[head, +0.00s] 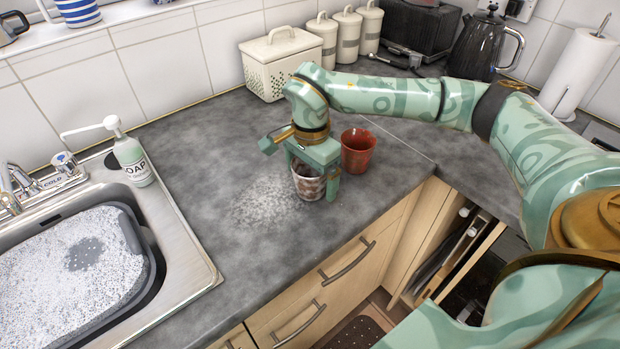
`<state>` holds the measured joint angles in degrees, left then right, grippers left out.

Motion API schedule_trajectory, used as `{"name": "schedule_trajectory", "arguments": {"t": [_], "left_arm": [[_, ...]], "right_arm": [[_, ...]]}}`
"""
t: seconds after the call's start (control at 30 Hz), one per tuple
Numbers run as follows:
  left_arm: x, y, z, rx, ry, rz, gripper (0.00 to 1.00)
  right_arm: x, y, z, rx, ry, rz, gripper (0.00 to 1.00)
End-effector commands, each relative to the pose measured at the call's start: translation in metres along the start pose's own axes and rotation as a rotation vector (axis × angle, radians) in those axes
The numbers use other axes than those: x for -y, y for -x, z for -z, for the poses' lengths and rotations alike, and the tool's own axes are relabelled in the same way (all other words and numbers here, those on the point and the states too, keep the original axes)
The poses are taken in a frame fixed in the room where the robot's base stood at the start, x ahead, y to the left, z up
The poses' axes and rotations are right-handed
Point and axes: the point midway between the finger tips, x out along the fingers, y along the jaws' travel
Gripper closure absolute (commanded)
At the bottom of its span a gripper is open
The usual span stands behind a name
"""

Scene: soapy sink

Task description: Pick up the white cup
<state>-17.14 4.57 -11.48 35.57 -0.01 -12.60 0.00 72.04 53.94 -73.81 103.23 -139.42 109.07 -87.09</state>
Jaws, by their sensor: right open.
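A whitish cup (308,186) with brown mottling stands upright on the grey counter, near its front edge. My right gripper (312,180) points down over this cup, with a finger at each side of it. The gripper is open, and I cannot tell whether the fingers touch the cup. The gripper hides part of the cup's upper side. My left gripper is not in view.
A red cup (357,152) stands close to the right of the gripper. A soap bottle (132,160) stands by the sink, which holds a grey basin (147,262) of suds. A cream bread box (281,64) is at the back.

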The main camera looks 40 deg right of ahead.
Motion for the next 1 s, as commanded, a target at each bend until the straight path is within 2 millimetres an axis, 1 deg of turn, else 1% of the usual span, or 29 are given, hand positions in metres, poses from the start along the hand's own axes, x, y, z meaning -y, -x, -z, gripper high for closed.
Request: {"name": "schedule_trajectory", "arguments": {"t": [0.07, 0.17, 0.2, 0.23, 0.27, 0.53, 0.67, 0.77, 0.83, 0.93, 1.0], "left_arm": [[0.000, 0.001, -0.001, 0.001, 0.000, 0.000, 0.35], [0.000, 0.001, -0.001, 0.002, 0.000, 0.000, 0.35], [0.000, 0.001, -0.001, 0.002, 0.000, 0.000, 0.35], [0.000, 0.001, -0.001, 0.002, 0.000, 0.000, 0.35], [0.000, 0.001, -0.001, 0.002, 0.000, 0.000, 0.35], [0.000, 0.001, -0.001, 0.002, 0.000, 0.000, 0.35], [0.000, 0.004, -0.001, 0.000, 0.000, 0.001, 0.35], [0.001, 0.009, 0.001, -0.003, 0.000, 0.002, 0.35], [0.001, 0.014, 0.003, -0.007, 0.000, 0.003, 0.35], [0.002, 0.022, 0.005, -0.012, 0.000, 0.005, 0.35], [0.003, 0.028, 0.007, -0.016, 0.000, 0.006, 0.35]], "right_arm": [[0.000, 0.001, 0.000, 0.000, 0.000, 0.001, 0.05], [0.000, 0.001, 0.000, 0.000, 0.000, 0.000, 0.30], [0.000, 0.001, 0.000, 0.000, 0.000, 0.000, 0.41], [0.000, 0.001, 0.000, 0.000, 0.000, 0.000, 0.49], [0.000, 0.001, 0.000, 0.000, 0.000, 0.000, 0.56], [0.000, 0.002, 0.000, 0.000, 0.000, 0.001, 0.56], [0.000, 0.010, 0.000, -0.001, 0.000, 0.003, 0.56], [0.001, 0.023, 0.000, -0.001, 0.000, 0.005, 0.56], [0.001, 0.038, 0.000, -0.001, -0.001, 0.006, 0.56], [-0.012, 0.058, -0.013, -0.001, 0.005, 0.007, 0.56], [-0.022, 0.077, -0.024, 0.000, 0.006, 0.007, 0.56]]}}
